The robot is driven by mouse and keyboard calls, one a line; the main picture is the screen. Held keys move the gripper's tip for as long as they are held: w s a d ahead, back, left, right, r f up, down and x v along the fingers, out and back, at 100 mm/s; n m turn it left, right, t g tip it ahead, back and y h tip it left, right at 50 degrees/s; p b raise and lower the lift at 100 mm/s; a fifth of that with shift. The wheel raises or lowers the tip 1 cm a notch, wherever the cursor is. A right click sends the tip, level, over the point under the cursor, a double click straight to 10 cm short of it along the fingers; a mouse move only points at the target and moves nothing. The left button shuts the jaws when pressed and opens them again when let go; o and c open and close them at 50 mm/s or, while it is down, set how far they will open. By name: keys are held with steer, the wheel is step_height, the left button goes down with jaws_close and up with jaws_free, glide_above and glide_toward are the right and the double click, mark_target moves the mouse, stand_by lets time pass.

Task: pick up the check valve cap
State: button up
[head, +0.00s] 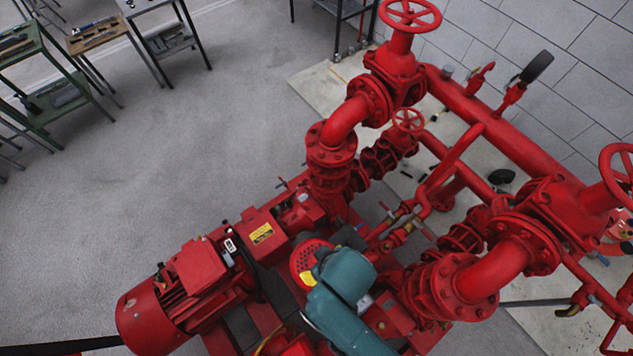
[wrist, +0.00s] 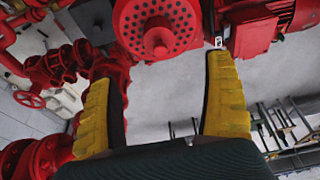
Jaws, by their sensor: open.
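I cannot tell for sure which part is the check valve cap. A red round perforated disc (wrist: 158,30) with a raised round knob at its middle lies beyond my fingertips in the wrist view. It also shows in the head view (head: 305,262), partly covered by my teal arm. My gripper (wrist: 162,75) has its two yellow-padded fingers spread wide with nothing between them. The disc is apart from both fingers. In the head view my arm hides most of the gripper.
A red motor (head: 175,305) stands at lower left. Red flanged pipes and valves with handwheels (head: 410,14) crowd the right side. A green table (head: 35,55) and other tables with tools stand at upper left. The grey floor (head: 170,150) between is clear.

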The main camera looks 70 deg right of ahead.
steer(key=x, duration=0.7)
steer(key=shift+w+d, duration=0.1)
steer(key=shift+w, duration=0.05)
steer(key=x, duration=0.5)
steer(key=shift+f, duration=0.4)
steer(key=c, duration=1.3)
